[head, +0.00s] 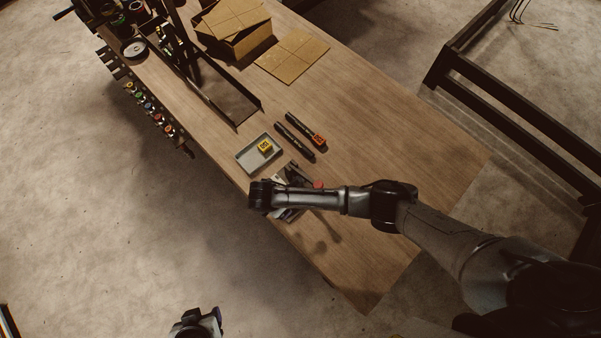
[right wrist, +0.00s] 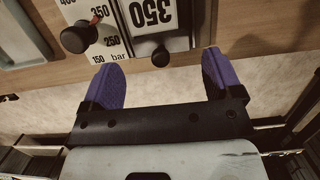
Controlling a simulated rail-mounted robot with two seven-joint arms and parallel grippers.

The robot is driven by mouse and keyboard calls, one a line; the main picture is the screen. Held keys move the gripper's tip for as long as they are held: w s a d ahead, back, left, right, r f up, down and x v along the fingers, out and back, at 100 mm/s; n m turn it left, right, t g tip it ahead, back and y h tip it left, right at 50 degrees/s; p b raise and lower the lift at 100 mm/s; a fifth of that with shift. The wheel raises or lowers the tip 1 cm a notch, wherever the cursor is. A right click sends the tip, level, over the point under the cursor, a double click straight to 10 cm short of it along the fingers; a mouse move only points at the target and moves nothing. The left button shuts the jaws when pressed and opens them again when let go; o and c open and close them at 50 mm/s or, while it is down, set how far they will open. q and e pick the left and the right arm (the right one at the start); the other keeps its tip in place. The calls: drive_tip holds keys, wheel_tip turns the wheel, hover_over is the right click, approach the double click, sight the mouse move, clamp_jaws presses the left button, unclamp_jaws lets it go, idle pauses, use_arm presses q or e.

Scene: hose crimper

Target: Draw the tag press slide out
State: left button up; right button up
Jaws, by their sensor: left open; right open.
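My right gripper (right wrist: 162,78) is open and empty. Its purple fingers stand apart just short of the knob, one on each side. In the head view my right arm covers most of the press area; its fingers are hidden there. My left gripper (head: 198,323) is open and empty at the bottom, away from the bench.
A black lever knob (right wrist: 78,39) stands beside a bar scale, left of the plate. On the wooden bench (head: 400,150) are a grey tray (head: 244,163) with a yellow block (head: 264,146), two dark markers (head: 295,141) and cardboard (head: 292,56). The bench's right part is clear.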

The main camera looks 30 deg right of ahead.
drive_tip(key=shift+r+p, duration=1.65)
drive_tip(key=shift+r, duration=0.25)
drive_tip(key=shift+r+p, duration=0.7)
drive_tip(key=shift+r, duration=0.65)
